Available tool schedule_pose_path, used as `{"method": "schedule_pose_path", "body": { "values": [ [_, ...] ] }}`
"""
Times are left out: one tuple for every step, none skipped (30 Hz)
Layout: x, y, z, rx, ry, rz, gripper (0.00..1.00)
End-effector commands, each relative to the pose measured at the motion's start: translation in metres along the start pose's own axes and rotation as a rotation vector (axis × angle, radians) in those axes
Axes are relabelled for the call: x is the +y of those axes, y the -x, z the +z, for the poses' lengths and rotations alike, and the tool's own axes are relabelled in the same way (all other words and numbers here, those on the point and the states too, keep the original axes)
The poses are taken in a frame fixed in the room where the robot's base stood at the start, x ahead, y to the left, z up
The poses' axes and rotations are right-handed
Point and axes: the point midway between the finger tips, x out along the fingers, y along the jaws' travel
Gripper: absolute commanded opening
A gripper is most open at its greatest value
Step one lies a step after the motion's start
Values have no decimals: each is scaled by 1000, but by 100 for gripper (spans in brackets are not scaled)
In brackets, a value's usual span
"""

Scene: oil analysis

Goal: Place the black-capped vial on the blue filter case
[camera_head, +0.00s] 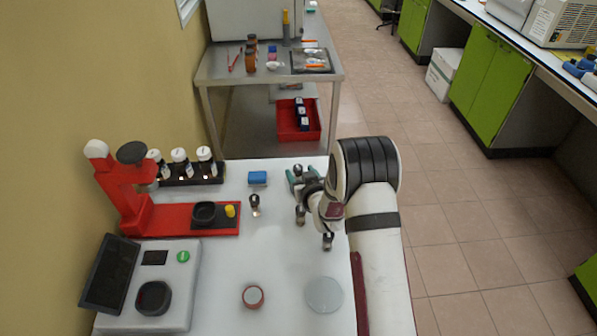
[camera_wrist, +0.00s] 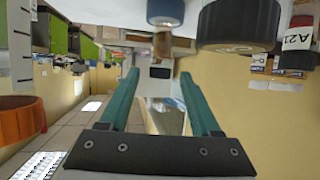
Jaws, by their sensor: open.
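The blue filter case (camera_head: 258,178) lies on the white table, left of my gripper (camera_head: 300,172). Small dark-capped vials stand on the table: one (camera_head: 254,201) just in front of the case, one (camera_head: 300,213) in front of my gripper, and one (camera_head: 327,241) nearer the front. Another dark cap (camera_head: 298,169) shows at my fingertips; I cannot tell whether it is between them. In the wrist view, my gripper's teal fingers (camera_wrist: 159,74) are apart, with no contact visible. A large black cap (camera_wrist: 240,24) and a bluish one (camera_wrist: 165,11) show above them.
A red stand (camera_head: 150,215) and a rack of bottles (camera_head: 190,170) are at left. A grey instrument (camera_head: 180,300) is at front left. A red-rimmed round container (camera_head: 253,297) and a clear dish (camera_head: 324,294) lie at the front. The table between case and container is mostly free.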

Motion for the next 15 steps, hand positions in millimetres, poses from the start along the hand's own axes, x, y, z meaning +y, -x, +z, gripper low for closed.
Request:
{"method": "schedule_pose_path", "body": {
  "values": [
    [0,4,-14,9,2,-1,64],
    [0,6,-20,9,2,0,64],
    [0,9,-28,9,1,0,64],
    [0,12,-34,8,1,0,64],
    [0,14,-39,8,2,-1,64],
    [0,17,-45,7,1,0,64],
    [0,18,-49,7,1,-1,64],
    [0,20,-52,6,1,0,64],
    [0,21,-55,5,1,-1,64],
    [0,22,-57,6,1,-1,64],
    [0,22,-58,5,2,-1,64],
    [0,23,-59,5,1,-1,64],
    [0,23,-59,4,1,-1,64],
    [0,24,-59,1,0,1,64],
    [2,27,-61,-13,-8,8,64]
  ]
}}
